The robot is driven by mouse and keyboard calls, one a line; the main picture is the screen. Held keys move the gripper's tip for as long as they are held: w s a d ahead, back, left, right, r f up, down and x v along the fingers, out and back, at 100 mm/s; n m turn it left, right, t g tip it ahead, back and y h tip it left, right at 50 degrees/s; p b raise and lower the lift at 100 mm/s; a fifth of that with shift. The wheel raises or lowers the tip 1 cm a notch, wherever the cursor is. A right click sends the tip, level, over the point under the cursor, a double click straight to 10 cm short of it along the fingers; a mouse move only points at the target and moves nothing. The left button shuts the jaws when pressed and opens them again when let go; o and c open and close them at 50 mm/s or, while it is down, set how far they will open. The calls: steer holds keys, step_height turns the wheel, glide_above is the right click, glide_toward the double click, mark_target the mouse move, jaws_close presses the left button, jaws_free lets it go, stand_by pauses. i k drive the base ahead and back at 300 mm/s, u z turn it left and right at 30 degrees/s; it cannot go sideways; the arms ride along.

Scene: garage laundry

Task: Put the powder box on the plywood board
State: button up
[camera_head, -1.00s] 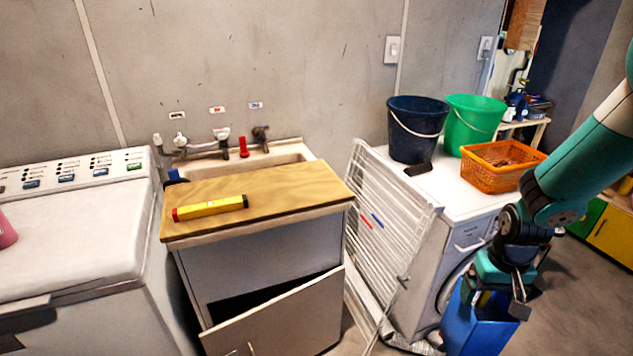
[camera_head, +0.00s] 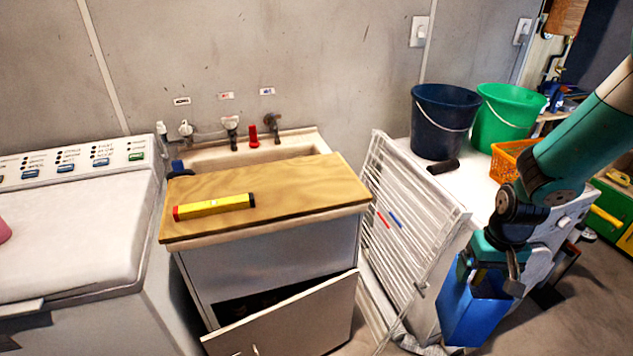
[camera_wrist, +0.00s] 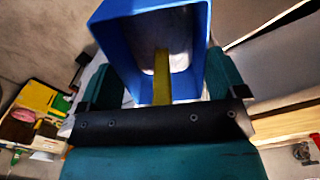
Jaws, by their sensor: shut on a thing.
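The powder box is a blue, open-topped box (camera_head: 474,312) at the lower right of the head view. My gripper (camera_head: 490,268) is shut on it near its upper rim and holds it slightly tilted, in front of the white washing machine. In the wrist view the blue box (camera_wrist: 110,45) fills the upper middle between the fingers of my gripper (camera_wrist: 165,88), and a yellow strip shows inside it. The plywood board (camera_head: 290,190) lies over the sink cabinet at the middle left. A yellow spirit level (camera_head: 214,207) lies on the board's left part.
A folded white drying rack (camera_head: 405,235) stands between the sink cabinet and the washing machine. The cabinet door (camera_head: 290,322) hangs open and askew. Dark blue (camera_head: 442,120) and green (camera_head: 505,117) buckets and an orange basket (camera_head: 510,160) stand on the machine. The board's right part is clear.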

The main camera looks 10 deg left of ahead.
mark_target(319, 181)
steer(key=u, duration=0.35)
steer(key=i, duration=0.35)
steer(key=u, duration=0.4)
